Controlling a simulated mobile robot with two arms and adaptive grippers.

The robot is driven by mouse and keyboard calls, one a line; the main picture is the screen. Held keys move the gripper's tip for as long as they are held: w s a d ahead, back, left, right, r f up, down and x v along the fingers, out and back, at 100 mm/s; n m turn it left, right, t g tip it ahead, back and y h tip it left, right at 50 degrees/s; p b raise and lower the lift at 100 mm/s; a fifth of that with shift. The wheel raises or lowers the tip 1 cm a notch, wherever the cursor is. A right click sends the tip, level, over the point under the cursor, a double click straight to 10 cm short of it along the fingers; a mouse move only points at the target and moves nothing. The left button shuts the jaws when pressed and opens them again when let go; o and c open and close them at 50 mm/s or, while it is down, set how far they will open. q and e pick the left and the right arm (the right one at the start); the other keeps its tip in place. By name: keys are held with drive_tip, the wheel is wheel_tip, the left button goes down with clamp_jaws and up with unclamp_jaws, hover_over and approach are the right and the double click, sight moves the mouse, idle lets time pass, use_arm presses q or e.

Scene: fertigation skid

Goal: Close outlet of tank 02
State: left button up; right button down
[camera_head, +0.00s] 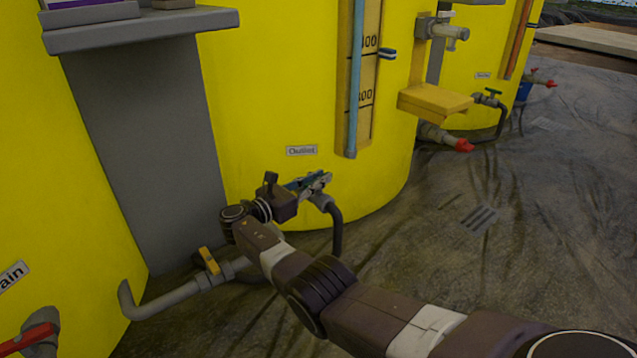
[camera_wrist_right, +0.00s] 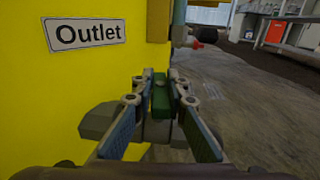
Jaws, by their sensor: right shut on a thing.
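The yellow tank (camera_head: 285,100) has an "Outlet" label (camera_head: 301,150), which also shows in the wrist view (camera_wrist_right: 85,33). No tank number can be read. Below the label, the outlet pipe (camera_head: 336,232) leaves the tank and bends down to the ground. My right gripper (camera_head: 316,184) is at this outlet valve. In the wrist view its two fingers (camera_wrist_right: 161,88) are shut on the green valve handle (camera_wrist_right: 160,98), which points away from the camera between them. The grey valve body (camera_wrist_right: 100,121) is partly hidden behind the fingers. My left gripper is not in view.
A yellow-handled valve (camera_head: 208,261) sits on a grey pipe below my right arm. A red drain handle (camera_head: 28,338) is at lower left. A yellow bracket (camera_head: 435,103) and a red-ended pipe (camera_head: 464,146) stick out to the right.

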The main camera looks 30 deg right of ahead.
drive_tip(key=c, duration=1.9)
unclamp_jaws()
drive_tip(key=shift+c, duration=0.2)
drive_tip(key=s+a, duration=0.2)
drive_tip(key=a, duration=0.9)
drive_tip(key=shift+s+a, duration=0.2)
drive_tip(key=shift+a, duration=0.15)
